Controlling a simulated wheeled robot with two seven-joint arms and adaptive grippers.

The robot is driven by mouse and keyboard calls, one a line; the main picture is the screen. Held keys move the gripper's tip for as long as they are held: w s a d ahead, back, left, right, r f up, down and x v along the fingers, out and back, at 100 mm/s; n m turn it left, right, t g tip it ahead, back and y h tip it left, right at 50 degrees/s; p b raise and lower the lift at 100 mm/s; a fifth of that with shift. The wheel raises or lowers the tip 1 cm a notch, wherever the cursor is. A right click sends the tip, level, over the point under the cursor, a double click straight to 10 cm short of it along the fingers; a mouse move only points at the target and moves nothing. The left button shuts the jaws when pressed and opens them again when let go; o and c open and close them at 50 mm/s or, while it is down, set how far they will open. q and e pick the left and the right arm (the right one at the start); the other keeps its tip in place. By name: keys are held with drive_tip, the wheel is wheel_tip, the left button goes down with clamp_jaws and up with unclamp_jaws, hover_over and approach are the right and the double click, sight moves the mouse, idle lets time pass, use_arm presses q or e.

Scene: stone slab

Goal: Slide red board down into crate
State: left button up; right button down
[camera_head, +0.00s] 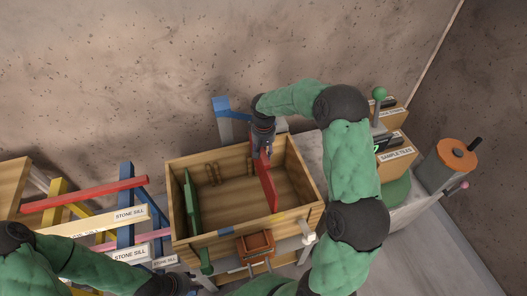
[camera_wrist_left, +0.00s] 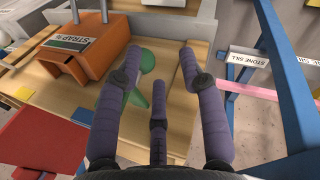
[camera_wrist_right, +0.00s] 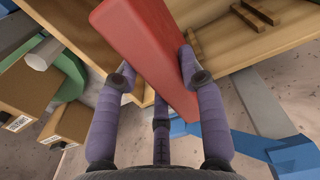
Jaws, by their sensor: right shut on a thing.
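The wooden crate (camera_head: 240,222) stands in the middle of the head view, open at the top. The red board (camera_head: 266,182) is upright inside its right part, its top end at the far wall. My right gripper (camera_head: 262,152) is at the far wall of the crate, shut on the red board, which lies between its fingers in the right wrist view (camera_wrist_right: 150,50). The board's lower edge is hidden. A green board (camera_head: 192,203) stands in the crate's left part. My left gripper (camera_wrist_left: 158,75) is open outside the near wall, beside a green knob (camera_wrist_left: 146,62).
An orange strap box (camera_head: 254,246) is on the crate's near side. Left of the crate is a rack with coloured bars and stone sill pieces (camera_head: 130,214). Sample tile boxes (camera_head: 395,152) and a grey canister (camera_head: 450,165) stand at the right.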

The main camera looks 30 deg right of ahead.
drive_tip(key=shift+f, duration=0.15)
drive_tip(key=shift+f+b, duration=0.9)
drive_tip(key=shift+f, duration=0.5)
drive_tip(key=shift+f+b, duration=1)
drive_tip(key=shift+f, duration=0.4)
idle(0.5)
drive_tip(key=shift+f+b, duration=1.6)
drive_tip(key=shift+f, duration=1.1)
drive_tip(key=shift+f+b, duration=1.5)
drive_tip(key=shift+f, duration=0.55)
